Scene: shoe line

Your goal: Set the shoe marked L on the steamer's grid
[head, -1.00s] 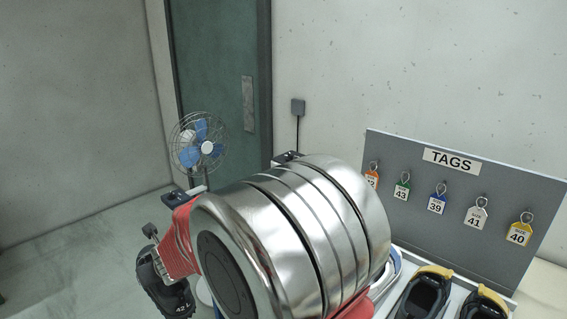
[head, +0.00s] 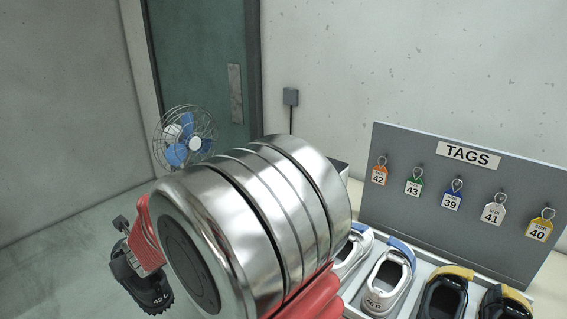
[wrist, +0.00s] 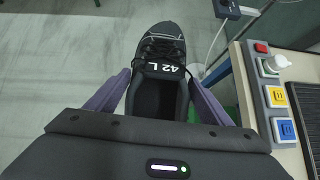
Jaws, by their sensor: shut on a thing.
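A black shoe marked 42 L (wrist: 160,52) is between the fingers of my gripper (wrist: 157,76) in the wrist view. The gripper is shut on it, with one finger on each side. The toe points away from the wrist, and the shoe is held above the grey floor. The shoe also shows at the lower left of the head view (head: 150,289), partly hidden by my arm. A dark ribbed surface (wrist: 305,98) shows at the right edge of the wrist view. I cannot tell whether it is the steamer's grid.
A beige bench (wrist: 243,85) with a red button and coloured sockets stands right of the shoe. In the head view, several shoes stand in a pale tray (head: 410,308) before a TAGS board (head: 410,175). A blue fan (head: 184,138) stands behind. Floor at left is clear.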

